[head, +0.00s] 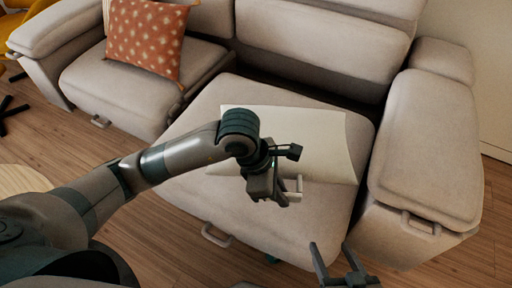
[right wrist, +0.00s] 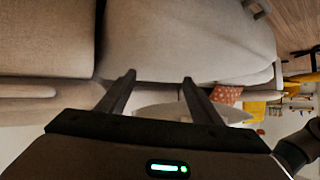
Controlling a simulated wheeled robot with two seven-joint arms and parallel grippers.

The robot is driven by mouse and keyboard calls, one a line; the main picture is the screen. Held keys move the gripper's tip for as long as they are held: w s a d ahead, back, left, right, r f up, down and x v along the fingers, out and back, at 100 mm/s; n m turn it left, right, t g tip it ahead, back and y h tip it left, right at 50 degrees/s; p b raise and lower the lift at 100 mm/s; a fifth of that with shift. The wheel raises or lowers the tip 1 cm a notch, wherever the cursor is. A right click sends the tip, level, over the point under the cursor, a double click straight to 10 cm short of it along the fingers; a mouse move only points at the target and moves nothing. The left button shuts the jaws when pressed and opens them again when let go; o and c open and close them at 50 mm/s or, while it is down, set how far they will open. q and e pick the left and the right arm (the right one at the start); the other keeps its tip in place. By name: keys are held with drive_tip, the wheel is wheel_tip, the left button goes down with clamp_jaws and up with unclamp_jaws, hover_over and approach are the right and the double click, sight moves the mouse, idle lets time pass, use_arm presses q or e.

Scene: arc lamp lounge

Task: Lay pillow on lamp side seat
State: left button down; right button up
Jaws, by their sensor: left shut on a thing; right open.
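A plain cream pillow (head: 318,130) lies flat on or just over the right-hand seat (head: 215,98) of the sofa; any small gap beneath it cannot be judged. My left gripper (head: 287,190) is over the pillow's near edge and shut on it; the fingers partly hide the grip. My right gripper (head: 340,268) is open and empty in front of that seat, below the pillow. In the right wrist view its two fingers (right wrist: 158,78) are spread apart, and a pale edge, probably the pillow (right wrist: 165,112), shows behind them. No lamp is in view.
An orange patterned cushion (head: 146,36) leans on the backrest of the left seat (head: 130,88). A wide armrest (head: 428,140) bounds the right seat. A yellow chair (head: 12,30) stands at the far left. Wooden floor (head: 150,235) is open in front.

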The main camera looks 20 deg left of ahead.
use_arm(q)
drive_tip(key=w+a+f+b, duration=0.1)
drive_tip(key=w+a+f, duration=0.6)
drive_tip(key=w+a, duration=0.1)
drive_tip(key=shift+a, duration=0.35)
use_arm(e)
drive_tip(key=r+t, duration=0.1)
drive_tip(key=w+a+r+t, duration=0.1)
drive_tip(key=r, duration=0.1)
drive_tip(key=w+r+t+y, duration=0.1)
drive_tip(key=shift+a+r, duration=0.15)
drive_tip(key=shift+a, duration=0.15)
use_arm(q)
drive_tip(key=shift+s+f+b, duration=0.1)
drive_tip(key=shift+f+b, duration=0.2)
drive_tip(key=shift+f, duration=0.15)
wheel_tip(320, 180, down, 3)
drive_tip(key=shift+r, duration=0.1)
use_arm(e)
drive_tip(key=shift+w+a+r+t, duration=0.1)
drive_tip(key=shift+a+r+t, duration=0.05)
drive_tip(key=shift+r+t, duration=0.3)
drive_tip(key=shift+w+a+r+t, duration=0.15)
drive_tip(key=shift+r+t, duration=0.1)
drive_tip(key=shift+r, duration=0.4)
